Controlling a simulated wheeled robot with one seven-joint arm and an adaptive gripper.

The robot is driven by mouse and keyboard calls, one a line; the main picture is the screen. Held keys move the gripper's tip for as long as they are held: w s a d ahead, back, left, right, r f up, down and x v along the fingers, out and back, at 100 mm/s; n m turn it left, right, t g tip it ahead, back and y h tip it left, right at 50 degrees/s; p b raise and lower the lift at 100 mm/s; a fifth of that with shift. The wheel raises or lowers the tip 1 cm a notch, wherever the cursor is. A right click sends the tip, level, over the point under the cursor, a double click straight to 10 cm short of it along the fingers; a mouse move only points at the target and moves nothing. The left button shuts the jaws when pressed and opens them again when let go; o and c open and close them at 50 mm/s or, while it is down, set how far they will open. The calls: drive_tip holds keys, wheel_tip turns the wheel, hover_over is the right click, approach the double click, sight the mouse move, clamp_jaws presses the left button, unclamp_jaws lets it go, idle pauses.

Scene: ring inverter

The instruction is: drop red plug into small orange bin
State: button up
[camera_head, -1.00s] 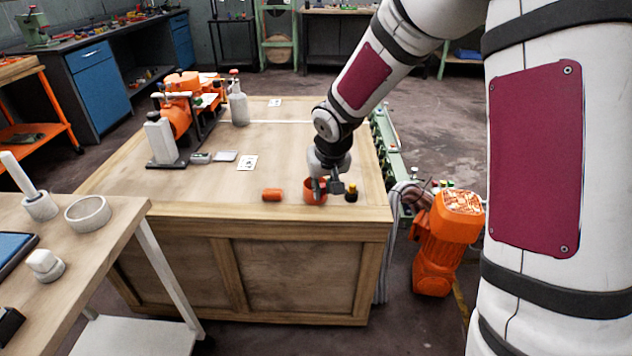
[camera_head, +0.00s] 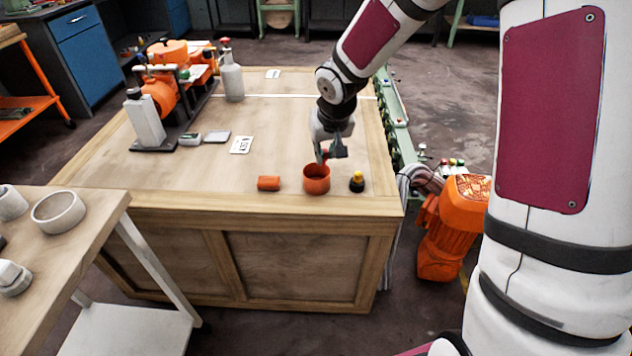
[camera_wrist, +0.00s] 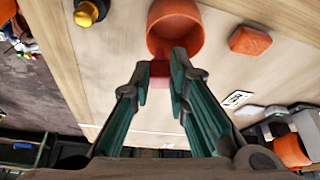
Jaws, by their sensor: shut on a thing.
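The small orange bin (camera_head: 317,182) is a round open cup standing near the front edge of the wooden worktop. It also shows in the wrist view (camera_wrist: 182,35), just beyond my fingertips. My gripper (camera_head: 328,157) is just above and behind the bin's rim. In the wrist view my gripper (camera_wrist: 160,72) is shut on the red plug (camera_wrist: 160,76), a small red block between the fingertips. The plug overlaps the bin's near side in that view. How far it is from the rim is hard to tell. In the head view the plug is mostly hidden by the fingers.
An orange block (camera_head: 268,183) lies left of the bin, and a black-and-yellow knob (camera_head: 357,181) stands right of it. A white card (camera_head: 241,145) lies farther back. An orange machine (camera_head: 165,95) and a grey bottle (camera_head: 232,78) stand at the back left. The worktop's middle is clear.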

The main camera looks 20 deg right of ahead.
sight(325, 162)
drive_tip(key=shift+f+b, duration=1.3)
drive_tip(key=shift+f, duration=0.45)
drive_tip(key=o, duration=0.8)
drive_tip(key=shift+r, duration=0.1)
drive_tip(key=v, duration=1.2)
drive_tip(key=shift+s, duration=0.1)
